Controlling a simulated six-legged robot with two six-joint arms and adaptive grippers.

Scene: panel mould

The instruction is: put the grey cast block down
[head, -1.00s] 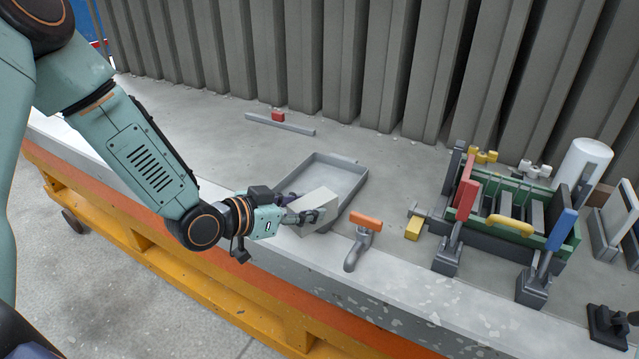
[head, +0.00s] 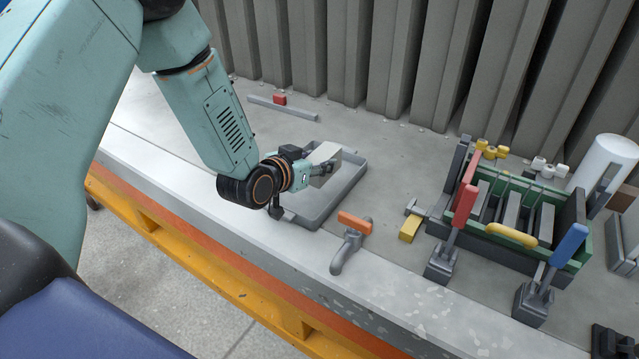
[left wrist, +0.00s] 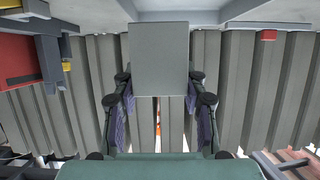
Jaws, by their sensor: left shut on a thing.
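The grey cast block (head: 325,154) is light grey and tilted in the head view. My left gripper (head: 318,170) is shut on it and holds it over the shallow grey tray (head: 345,187). Whether the block touches the tray cannot be told, as the gripper and wrist hide part of both. In the left wrist view the block (left wrist: 159,60) is a plain square face between the two fingers of my left gripper (left wrist: 159,100). My right gripper is not in view.
Further right is a green mould (head: 575,240) with red and blue levers. A grey bar (head: 283,108) and a small red block (head: 280,99) lie behind the tray. A corrugated wall closes the back.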

